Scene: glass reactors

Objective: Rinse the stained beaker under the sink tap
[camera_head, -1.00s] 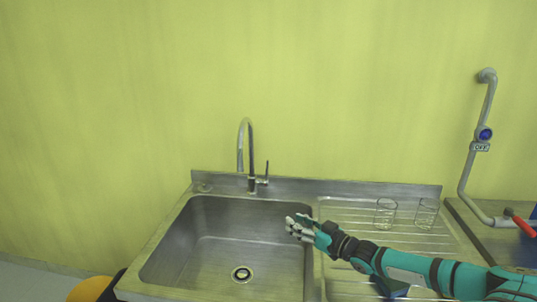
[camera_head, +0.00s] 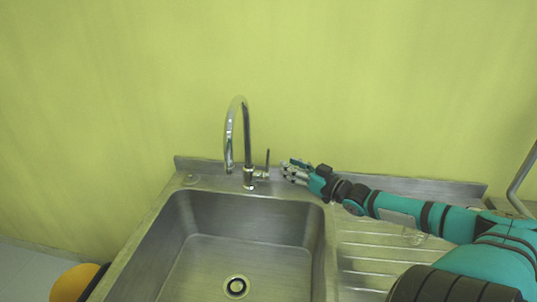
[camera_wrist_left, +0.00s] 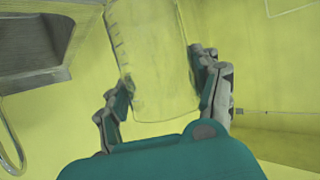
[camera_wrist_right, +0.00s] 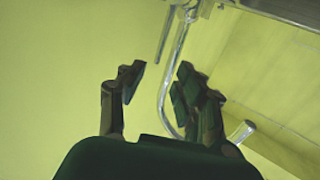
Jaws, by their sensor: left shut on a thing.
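My left gripper (camera_wrist_left: 163,95) is shut on the beaker (camera_wrist_left: 150,50), a clear glass with a cloudy yellowish look and marks on its side. Neither shows in the head view. The tap (camera_head: 246,140) stands at the back of the sink (camera_head: 175,240), its curved spout over the basin and its upright lever (camera_head: 267,160) on the right. No water shows. My right gripper (camera_head: 288,171) is just right of the lever. In the right wrist view its fingers (camera_wrist_right: 157,85) are apart with nothing between them, and the tap's curved pipe (camera_wrist_right: 166,95) shows beyond.
The ribbed drainboard (camera_head: 365,255) lies right of the basin, under my right arm. A clear glass (camera_head: 415,236) on it is partly hidden by that arm. A grey pipe (camera_head: 523,170) stands at the right edge. The basin is empty, with a drain (camera_head: 235,287).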

